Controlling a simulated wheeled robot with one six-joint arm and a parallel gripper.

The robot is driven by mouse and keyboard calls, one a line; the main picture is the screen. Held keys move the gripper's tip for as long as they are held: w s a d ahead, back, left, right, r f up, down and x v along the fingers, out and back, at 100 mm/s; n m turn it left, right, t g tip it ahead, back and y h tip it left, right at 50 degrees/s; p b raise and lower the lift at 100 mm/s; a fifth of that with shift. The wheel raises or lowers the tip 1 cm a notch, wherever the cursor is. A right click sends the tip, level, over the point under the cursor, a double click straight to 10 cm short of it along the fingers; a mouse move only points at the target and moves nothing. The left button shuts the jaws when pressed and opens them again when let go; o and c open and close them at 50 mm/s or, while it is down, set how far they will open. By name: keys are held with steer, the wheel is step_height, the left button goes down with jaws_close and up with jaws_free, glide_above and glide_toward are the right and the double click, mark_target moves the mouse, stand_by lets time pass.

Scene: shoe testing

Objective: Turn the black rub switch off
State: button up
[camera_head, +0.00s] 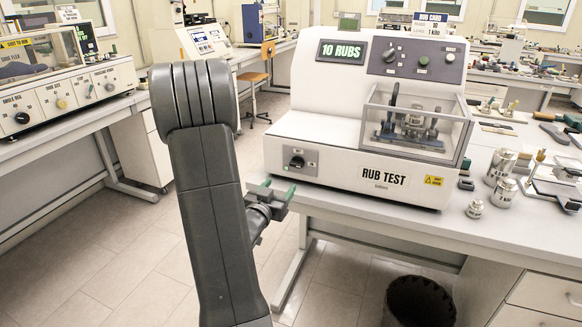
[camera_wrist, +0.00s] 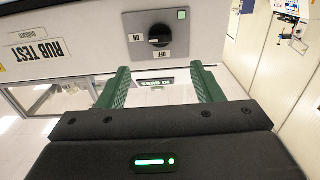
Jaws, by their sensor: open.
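The black rub switch (camera_head: 297,162) is a round knob on a grey panel at the lower left of the white rub test machine's front (camera_head: 340,183). In the wrist view the switch (camera_wrist: 159,36) shows just beyond my fingertips, with an ON label to its left and an OFF label below it. Its grip bar looks roughly level there, with a pale mark; its exact setting is hard to tell. My gripper (camera_head: 278,190) is open and empty, its green fingers (camera_wrist: 160,70) below and in front of the panel, apart from the switch.
A small square green light (camera_wrist: 182,15) sits on the panel. The machine stands on a grey bench (camera_head: 400,222) with metal weights (camera_head: 503,192) at right. A black bin (camera_head: 418,302) is on the floor below. Another bench with a machine (camera_head: 70,95) stands at left.

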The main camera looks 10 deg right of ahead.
mark_target(295, 166)
steer(key=p+x, duration=0.2)
steer(key=x, duration=1)
steer(key=shift+s, duration=0.1)
steer(key=c, duration=1)
